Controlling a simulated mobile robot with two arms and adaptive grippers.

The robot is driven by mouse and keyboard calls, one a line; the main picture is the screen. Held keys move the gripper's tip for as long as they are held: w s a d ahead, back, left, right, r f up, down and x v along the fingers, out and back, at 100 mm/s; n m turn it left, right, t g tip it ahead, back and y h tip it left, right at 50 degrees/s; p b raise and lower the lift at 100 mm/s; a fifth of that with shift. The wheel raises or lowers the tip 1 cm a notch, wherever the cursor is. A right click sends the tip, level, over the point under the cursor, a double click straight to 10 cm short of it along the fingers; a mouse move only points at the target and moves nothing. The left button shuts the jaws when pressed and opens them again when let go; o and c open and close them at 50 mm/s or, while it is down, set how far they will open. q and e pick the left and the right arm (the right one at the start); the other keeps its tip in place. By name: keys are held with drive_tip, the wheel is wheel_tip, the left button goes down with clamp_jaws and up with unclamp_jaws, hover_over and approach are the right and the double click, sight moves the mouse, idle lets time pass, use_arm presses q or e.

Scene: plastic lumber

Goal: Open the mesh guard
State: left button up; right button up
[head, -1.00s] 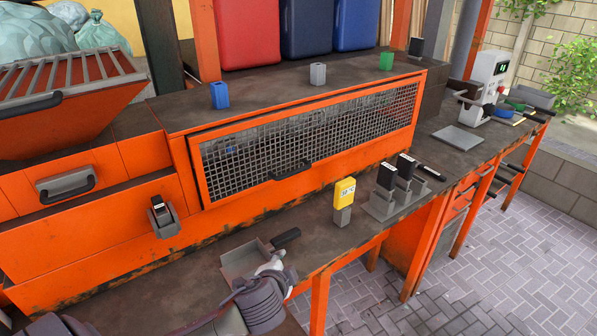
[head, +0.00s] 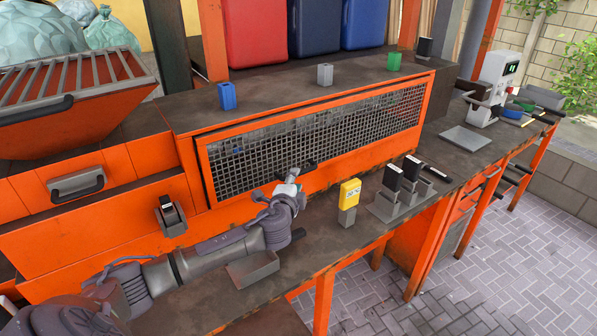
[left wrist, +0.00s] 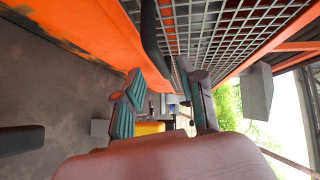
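The mesh guard (head: 330,140) is a grey wire grid in an orange frame on the front of the long orange machine, and it looks closed. Its black bar handle (head: 309,168) sits at the lower middle of the frame. My left gripper (head: 291,184) is at the handle and covers part of it in the head view. In the left wrist view the two fingers of my left gripper (left wrist: 159,68) stand apart. The handle (left wrist: 151,38) runs down toward the gap between them; contact cannot be told. The mesh (left wrist: 235,22) fills the top. My right gripper is not in view.
A yellow-topped sensor block (head: 349,194) stands on the bench close right of my left gripper. A grey tray (head: 252,270) lies under my left arm. Black-and-grey devices (head: 400,185) stand further right. Blue, grey and green blocks (head: 227,96) stand on the machine top.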

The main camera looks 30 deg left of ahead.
use_arm(q)
drive_tip(key=shift+x, duration=2.5)
clamp_jaws()
